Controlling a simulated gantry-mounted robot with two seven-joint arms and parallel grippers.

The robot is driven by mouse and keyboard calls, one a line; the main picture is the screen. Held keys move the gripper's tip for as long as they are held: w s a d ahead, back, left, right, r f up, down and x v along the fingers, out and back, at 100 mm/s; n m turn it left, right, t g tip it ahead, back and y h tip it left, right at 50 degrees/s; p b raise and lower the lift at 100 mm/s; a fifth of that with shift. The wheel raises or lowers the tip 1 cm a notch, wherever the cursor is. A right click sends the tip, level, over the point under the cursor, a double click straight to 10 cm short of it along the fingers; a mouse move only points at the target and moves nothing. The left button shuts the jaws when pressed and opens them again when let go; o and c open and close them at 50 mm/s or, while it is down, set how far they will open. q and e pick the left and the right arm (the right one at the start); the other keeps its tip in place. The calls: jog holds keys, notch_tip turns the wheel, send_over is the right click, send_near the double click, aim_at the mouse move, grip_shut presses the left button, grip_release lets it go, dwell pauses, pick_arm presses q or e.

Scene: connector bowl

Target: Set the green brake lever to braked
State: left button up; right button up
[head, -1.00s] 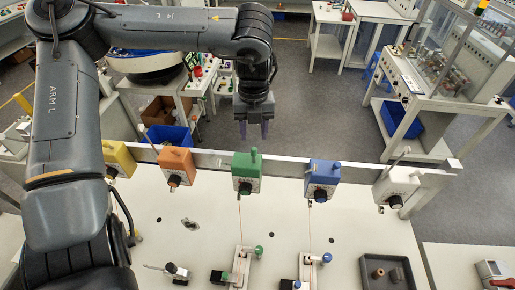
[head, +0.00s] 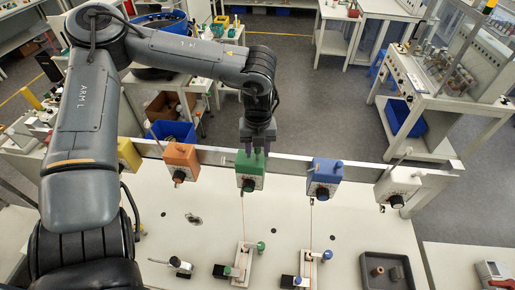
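The green box (head: 250,172) sits on the rail at the back of the table, with a black knob on its front. Its short green lever (head: 257,152) stands up from the top. My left gripper (head: 257,151) points down over this box, its fingers spread on either side of the lever. I cannot tell whether they touch it. The gripper partly hides the lever and the top of the box. My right gripper is out of view.
Along the rail stand yellow (head: 129,155), orange (head: 181,160), blue (head: 324,178) and white (head: 397,187) boxes. Lines run from the green and blue boxes to a green-knobbed fixture (head: 242,262) and a blue-knobbed fixture (head: 309,266). A dark tray (head: 388,259) lies at right.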

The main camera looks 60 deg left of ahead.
pick_arm(q)
grip_shut()
jog(key=shift+w+a+f+g+h, duration=0.15)
jog(key=shift+a+g+h, duration=0.1)
jog(key=shift+g+h, duration=0.25)
jog(key=shift+w+a+r+g+h, duration=0.15)
jog(key=shift+a+g+h, duration=0.1)
jog(key=shift+g+h, duration=0.25)
jog(key=shift+w+a+f+g+h, duration=0.2)
jog(key=shift+g+h, duration=0.2)
jog(key=shift+h, duration=0.5)
jog(key=shift+o, duration=0.5)
grip_release()
jog(key=shift+w+a+r, duration=0.15)
jog(key=shift+a+r, duration=0.05)
jog(key=shift+r, duration=0.25)
jog(key=v, duration=0.9)
jog(key=shift+r, duration=0.4)
jog(key=shift+w+a+r, duration=0.1)
